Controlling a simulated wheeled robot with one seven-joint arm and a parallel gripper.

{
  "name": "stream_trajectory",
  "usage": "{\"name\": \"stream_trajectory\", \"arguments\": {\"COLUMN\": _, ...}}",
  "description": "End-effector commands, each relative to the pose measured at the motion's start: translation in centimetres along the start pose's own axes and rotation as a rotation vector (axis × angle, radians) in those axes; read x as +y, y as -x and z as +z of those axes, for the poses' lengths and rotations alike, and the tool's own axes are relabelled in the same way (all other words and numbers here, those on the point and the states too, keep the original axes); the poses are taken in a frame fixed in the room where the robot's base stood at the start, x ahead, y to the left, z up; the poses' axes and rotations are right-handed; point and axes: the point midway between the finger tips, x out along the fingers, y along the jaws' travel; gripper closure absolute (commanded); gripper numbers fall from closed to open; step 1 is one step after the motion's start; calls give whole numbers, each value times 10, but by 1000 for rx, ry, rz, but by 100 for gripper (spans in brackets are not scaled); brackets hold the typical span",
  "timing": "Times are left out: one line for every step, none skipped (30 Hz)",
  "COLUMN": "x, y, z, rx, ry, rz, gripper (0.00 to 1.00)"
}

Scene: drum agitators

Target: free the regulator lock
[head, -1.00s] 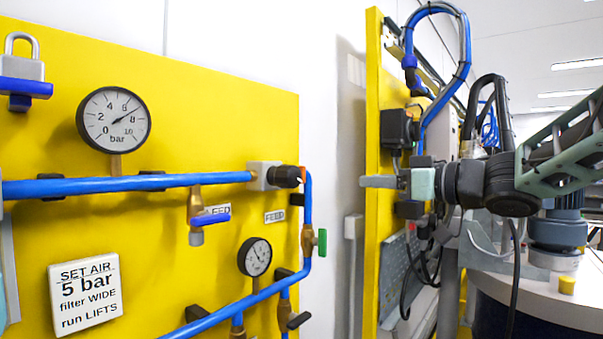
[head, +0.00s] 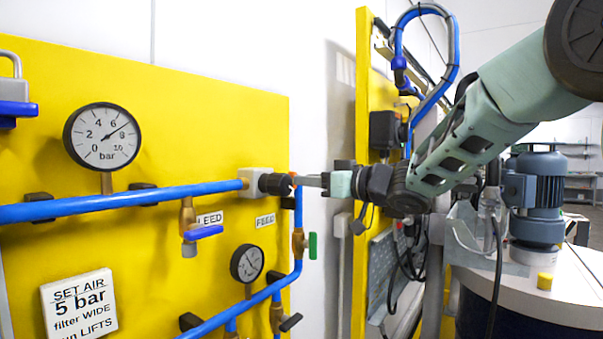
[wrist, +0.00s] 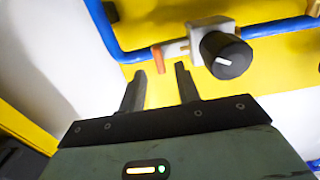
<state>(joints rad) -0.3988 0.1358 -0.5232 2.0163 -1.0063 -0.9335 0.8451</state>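The regulator is a grey block (head: 252,186) with a black knob (head: 275,184) on the blue pipe. In the wrist view the black knob (wrist: 225,55) has a white mark. Left of it a pale strip (wrist: 176,50) ends in an orange tab (wrist: 158,59), which looks like the lock. The orange tab is small and partly hidden in the head view. My gripper (head: 306,180) is close to the right of the knob. In the wrist view my gripper (wrist: 160,75) is open, its fingertips on either side of the tab in the picture. I cannot tell whether they touch it.
The blue pipe (head: 120,199) runs along the yellow panel (head: 230,120). A large gauge (head: 102,136), a small gauge (head: 247,263), a blue-handled valve (head: 204,232) and a green-handled valve (head: 311,246) are nearby. A white sign (head: 78,305) reads 5 bar.

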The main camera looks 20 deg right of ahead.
Motion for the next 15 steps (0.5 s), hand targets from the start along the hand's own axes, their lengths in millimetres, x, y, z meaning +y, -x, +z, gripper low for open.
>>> {"name": "stream_trajectory", "arguments": {"x": 0, "y": -8, "z": -2, "rx": -2, "ry": 1, "rz": -1, "gripper": 67}}
{"name": "stream_trajectory", "arguments": {"x": 0, "y": -12, "z": -2, "rx": -2, "ry": 0, "rz": 0, "gripper": 67}}
{"name": "stream_trajectory", "arguments": {"x": 0, "y": -16, "z": -2, "rx": -1, "ry": 1, "rz": -1, "gripper": 67}}
{"name": "stream_trajectory", "arguments": {"x": 0, "y": -19, "z": -2, "rx": -1, "ry": 1, "rz": -1, "gripper": 67}}
{"name": "stream_trajectory", "arguments": {"x": 0, "y": -21, "z": -1, "rx": -1, "ry": 1, "rz": -1, "gripper": 67}}
{"name": "stream_trajectory", "arguments": {"x": 0, "y": -24, "z": -1, "rx": -1, "ry": 0, "rz": 0, "gripper": 67}}
{"name": "stream_trajectory", "arguments": {"x": 0, "y": -25, "z": -1, "rx": 0, "ry": 0, "rz": 0, "gripper": 67}}
{"name": "stream_trajectory", "arguments": {"x": 0, "y": -26, "z": -1, "rx": 0, "ry": 0, "rz": 0, "gripper": 67}}
{"name": "stream_trajectory", "arguments": {"x": 0, "y": -27, "z": -1, "rx": 1, "ry": 0, "rz": 0, "gripper": 67}}
{"name": "stream_trajectory", "arguments": {"x": 0, "y": -28, "z": 0, "rx": 1, "ry": 0, "rz": 0, "gripper": 67}}
{"name": "stream_trajectory", "arguments": {"x": 0, "y": -28, "z": 0, "rx": 1, "ry": 0, "rz": 0, "gripper": 67}}
{"name": "stream_trajectory", "arguments": {"x": 0, "y": -28, "z": 0, "rx": 1, "ry": 0, "rz": 1, "gripper": 67}}
{"name": "stream_trajectory", "arguments": {"x": 0, "y": -28, "z": 0, "rx": 1, "ry": 0, "rz": 1, "gripper": 67}}
{"name": "stream_trajectory", "arguments": {"x": 0, "y": -28, "z": 0, "rx": 1, "ry": 0, "rz": 0, "gripper": 67}}
{"name": "stream_trajectory", "arguments": {"x": 0, "y": -28, "z": 0, "rx": 1, "ry": 0, "rz": 0, "gripper": 67}}
